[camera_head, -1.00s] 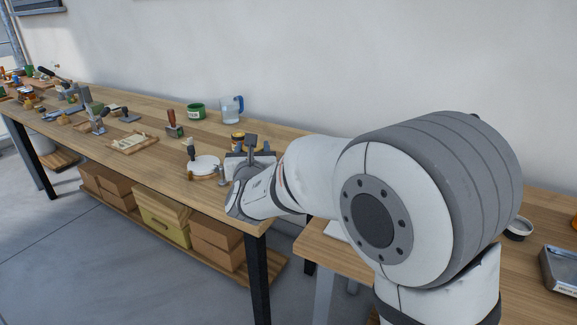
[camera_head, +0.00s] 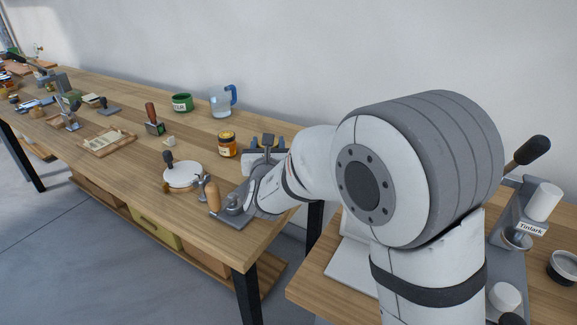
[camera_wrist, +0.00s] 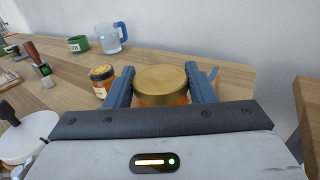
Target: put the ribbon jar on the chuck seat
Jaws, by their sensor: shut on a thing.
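My gripper (camera_wrist: 161,72) is shut on a jar with a gold lid (camera_wrist: 162,84) and amber contents; no ribbon or label shows on its visible part. In the head view my gripper (camera_head: 264,152) is over the bench's right end, and the held jar is hidden.
A green mug (camera_head: 182,102) and a blue-handled jug (camera_head: 221,102) stand at the bench's back. A white disc with a dark knob (camera_head: 184,178) and a wooden-handled tool (camera_head: 213,194) are near the front edge. A gap separates bench and right table (camera_head: 310,280).

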